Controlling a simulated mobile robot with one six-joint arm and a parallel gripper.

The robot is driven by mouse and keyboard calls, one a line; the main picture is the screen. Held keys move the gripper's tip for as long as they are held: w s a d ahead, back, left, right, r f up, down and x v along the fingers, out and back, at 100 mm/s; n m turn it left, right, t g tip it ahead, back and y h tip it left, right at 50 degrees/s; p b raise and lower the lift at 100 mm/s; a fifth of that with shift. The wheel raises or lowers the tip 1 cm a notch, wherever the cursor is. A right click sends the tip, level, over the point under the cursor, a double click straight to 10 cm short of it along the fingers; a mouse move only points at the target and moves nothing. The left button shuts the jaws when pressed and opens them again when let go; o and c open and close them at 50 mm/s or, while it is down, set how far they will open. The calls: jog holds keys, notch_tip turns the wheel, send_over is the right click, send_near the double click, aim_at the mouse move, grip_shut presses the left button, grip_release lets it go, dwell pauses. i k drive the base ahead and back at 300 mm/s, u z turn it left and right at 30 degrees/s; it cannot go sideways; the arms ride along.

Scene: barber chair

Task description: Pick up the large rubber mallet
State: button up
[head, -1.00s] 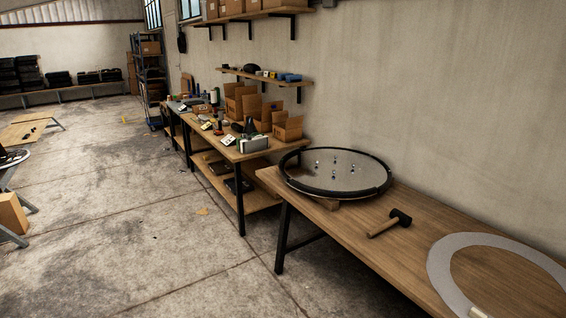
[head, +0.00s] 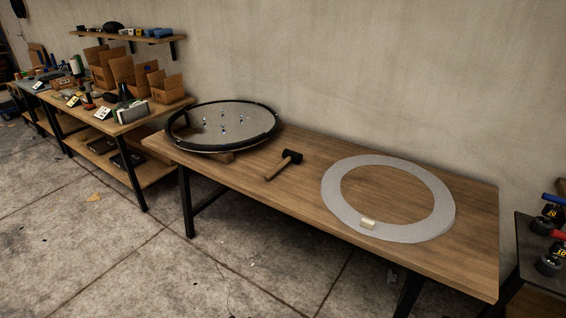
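The mallet (head: 285,163) lies on the wooden table in the head view, between a round black-rimmed disc and a flat grey ring. Its black head (head: 292,156) points to the back right. Its wooden handle (head: 274,172) points to the front left. Nothing covers it. My gripper does not show in the view.
The wooden table (head: 290,200) stands against the wall. The black-rimmed disc (head: 225,123) rests at its left end, the grey ring (head: 333,203) at its right. A small pale block (head: 368,224) lies on the ring. A cluttered workbench (head: 157,109) stands left. Concrete floor (head: 130,255) is clear in front.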

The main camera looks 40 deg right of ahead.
aim_at(289, 156)
jog(key=u, duration=0.05)
jog(key=k, duration=1.65)
jog(key=z, duration=0.65)
jog(key=i, duration=2)
